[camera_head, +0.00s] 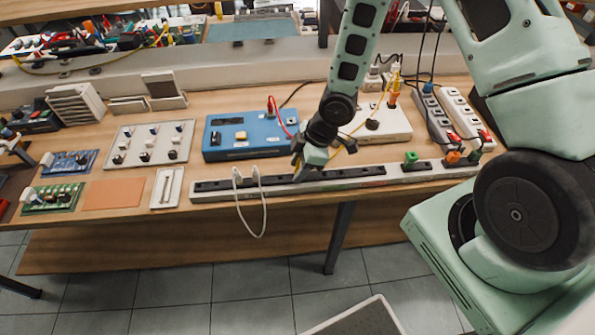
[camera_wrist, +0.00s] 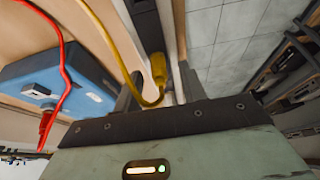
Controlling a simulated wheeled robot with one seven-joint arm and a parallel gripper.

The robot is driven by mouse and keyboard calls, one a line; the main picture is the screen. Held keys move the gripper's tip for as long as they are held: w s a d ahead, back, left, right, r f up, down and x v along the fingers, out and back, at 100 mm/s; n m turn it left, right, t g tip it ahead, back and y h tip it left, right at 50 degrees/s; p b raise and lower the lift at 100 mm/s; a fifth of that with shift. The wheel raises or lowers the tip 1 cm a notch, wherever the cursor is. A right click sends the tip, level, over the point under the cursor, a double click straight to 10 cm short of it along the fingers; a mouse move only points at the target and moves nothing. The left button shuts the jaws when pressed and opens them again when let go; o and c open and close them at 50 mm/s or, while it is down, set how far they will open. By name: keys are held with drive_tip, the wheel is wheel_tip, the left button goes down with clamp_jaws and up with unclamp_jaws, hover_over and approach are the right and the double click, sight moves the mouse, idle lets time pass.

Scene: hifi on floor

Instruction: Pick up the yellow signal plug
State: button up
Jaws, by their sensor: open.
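The yellow signal plug (camera_wrist: 158,68) shows in the wrist view between my gripper's two fingers, with its yellow cable curving away to the upper left. My gripper (camera_wrist: 158,80) is open around it, with a visible gap on the right; I cannot tell whether either finger touches it. There the plug itself is hidden by my gripper, and a yellow cable (camera_head: 350,143) runs up to the right.
A blue box (camera_head: 248,134) with a red cable (camera_head: 280,118) stands behind my gripper. The bench's front edge is near.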

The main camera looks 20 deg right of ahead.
drive_tip(key=shift+a+f, duration=0.15)
drive_tip(key=shift+f, duration=0.35)
clamp_jaws()
drive_tip(key=shift+r, duration=0.1)
